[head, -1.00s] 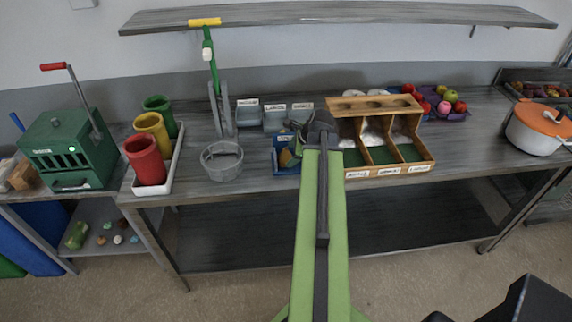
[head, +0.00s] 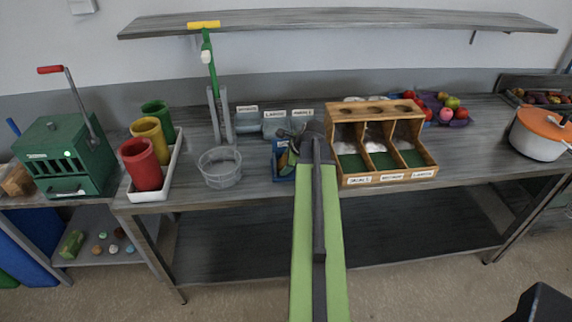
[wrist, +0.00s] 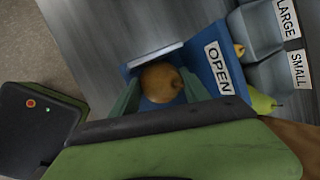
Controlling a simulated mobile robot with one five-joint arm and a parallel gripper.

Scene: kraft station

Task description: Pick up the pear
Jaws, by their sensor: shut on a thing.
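A round golden-brown pear (wrist: 160,82) with a small dark end spot sits between the two green fingers of my gripper (wrist: 158,90) in the wrist view. The fingers are shut on it. Pear and gripper are at a blue bin (wrist: 212,60) labelled OPEN. In the head view my gripper (head: 289,150) is over the blue bin (head: 281,172) on the table, and it largely hides the pear there. I cannot tell whether the pear touches the bin. A yellow-green pear (wrist: 262,102) shows beside the grey bins in the wrist view.
Grey bins (head: 275,124) stand behind the blue bin. A wooden sorter (head: 384,146) is close on the right and a clear round basket (head: 220,170) on the left. Red, yellow and green cups stand in a white tray (head: 163,178). A purple fruit plate (head: 460,122) lies farther right.

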